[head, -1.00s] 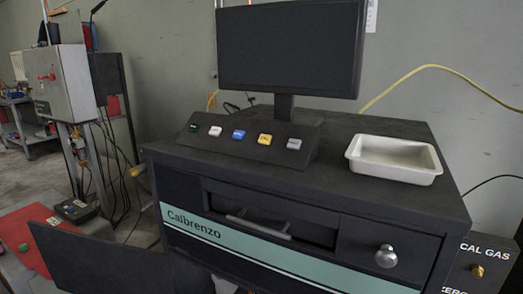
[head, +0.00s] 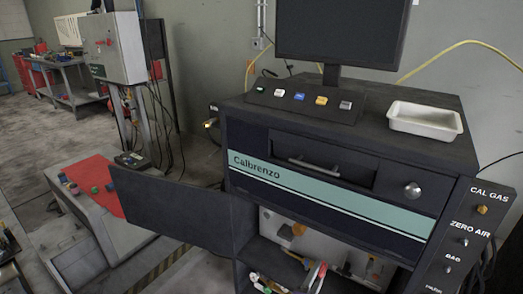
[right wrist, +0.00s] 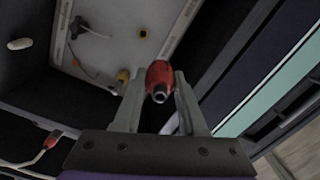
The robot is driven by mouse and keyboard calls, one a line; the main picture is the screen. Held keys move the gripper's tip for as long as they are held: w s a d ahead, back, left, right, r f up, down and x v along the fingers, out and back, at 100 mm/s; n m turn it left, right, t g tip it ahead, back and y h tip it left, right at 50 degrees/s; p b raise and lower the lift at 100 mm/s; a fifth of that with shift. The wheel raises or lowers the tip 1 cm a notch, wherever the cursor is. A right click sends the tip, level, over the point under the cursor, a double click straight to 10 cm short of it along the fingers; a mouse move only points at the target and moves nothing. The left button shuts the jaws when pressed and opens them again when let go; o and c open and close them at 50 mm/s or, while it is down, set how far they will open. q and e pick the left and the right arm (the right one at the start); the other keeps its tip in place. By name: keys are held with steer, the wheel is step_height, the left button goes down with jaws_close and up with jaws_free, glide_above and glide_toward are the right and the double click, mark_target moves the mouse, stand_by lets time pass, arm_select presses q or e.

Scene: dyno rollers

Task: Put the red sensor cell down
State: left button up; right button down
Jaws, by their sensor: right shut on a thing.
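The red sensor cell (right wrist: 160,72) is a small red barrel with a metal nozzle. In the right wrist view it sits between the fingertips of my right gripper (right wrist: 158,84), which is shut on it. The gripper is in front of the open dark cabinet with a pale inner panel (right wrist: 110,45). The cell looks clear of that panel, though the distance is hard to judge. In the head view I cannot clearly make out the right gripper or the cell. My left gripper is not in view.
An empty white tray (head: 426,132) stands on the bench top, right of the monitor (head: 340,30) and button panel (head: 305,104). The open door (head: 165,208) juts left. A red mat (head: 100,180) holds small coloured pieces. A gas panel (head: 470,235) stands at right.

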arm_select(q)
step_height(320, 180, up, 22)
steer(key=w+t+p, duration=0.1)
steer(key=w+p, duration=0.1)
steer(key=p, duration=1.6)
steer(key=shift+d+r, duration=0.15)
arm_select(e)
step_height(320, 180, up, 24)
steer(key=d+n+t+y, duration=0.1)
steer(key=n+y, duration=0.1)
steer(key=y, duration=0.2)
steer(key=shift+d+r+n+t, duration=0.15)
steer(key=shift+d+n+t, duration=0.1)
steer(key=shift+n+t, duration=0.15)
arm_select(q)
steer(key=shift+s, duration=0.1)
arm_select(e)
steer(key=shift+a, duration=0.15)
